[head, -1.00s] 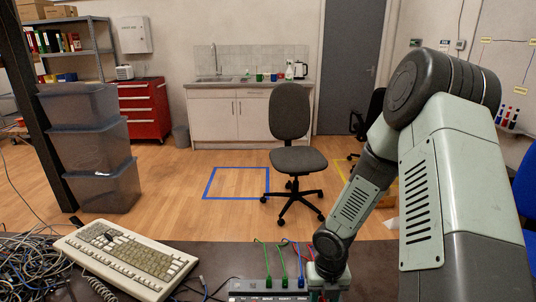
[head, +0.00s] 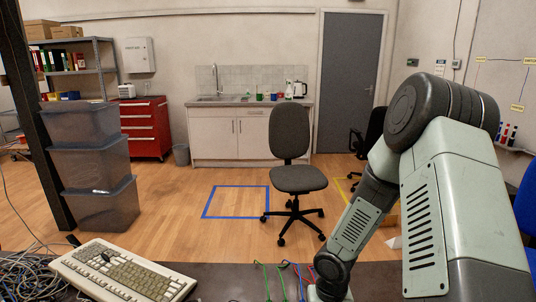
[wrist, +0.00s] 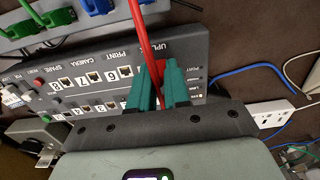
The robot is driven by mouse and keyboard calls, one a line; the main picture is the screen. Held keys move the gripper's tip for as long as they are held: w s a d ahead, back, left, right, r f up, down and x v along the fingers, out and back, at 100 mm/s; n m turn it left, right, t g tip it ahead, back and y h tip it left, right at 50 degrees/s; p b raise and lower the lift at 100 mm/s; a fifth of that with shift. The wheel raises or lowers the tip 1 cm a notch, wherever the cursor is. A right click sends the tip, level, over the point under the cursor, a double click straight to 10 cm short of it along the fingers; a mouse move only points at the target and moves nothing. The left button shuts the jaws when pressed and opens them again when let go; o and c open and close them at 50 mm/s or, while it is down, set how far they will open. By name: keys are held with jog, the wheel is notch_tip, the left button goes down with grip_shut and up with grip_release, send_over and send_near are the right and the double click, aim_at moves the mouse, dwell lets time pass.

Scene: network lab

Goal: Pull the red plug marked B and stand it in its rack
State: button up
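In the wrist view, my gripper (wrist: 160,88) has its two teal fingers on either side of a red cable (wrist: 147,45), at the edge of a dark grey port panel (wrist: 110,60). The red cable runs from between the fingers up to the top edge. The red plug's body and its letter are hidden, so I cannot tell whether the fingers are closed on it. At the top left, a light grey-blue rack (wrist: 45,38) holds a green plug (wrist: 55,16) and a blue plug (wrist: 97,8). In the head view, the gripper and panel are below the frame.
A beige keyboard (head: 125,270) lies on the dark desk (head: 225,280), with tangled cables (head: 25,275) to its left. Green cables (head: 266,280) and a blue cable (head: 299,280) rise beside my arm. In the wrist view, a white socket strip (wrist: 270,115) is at the right.

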jog(key=shift+r, duration=0.15)
grip_shut()
jog(key=shift+r, duration=2)
jog(key=shift+o, duration=0.9)
grip_release()
grip_shut()
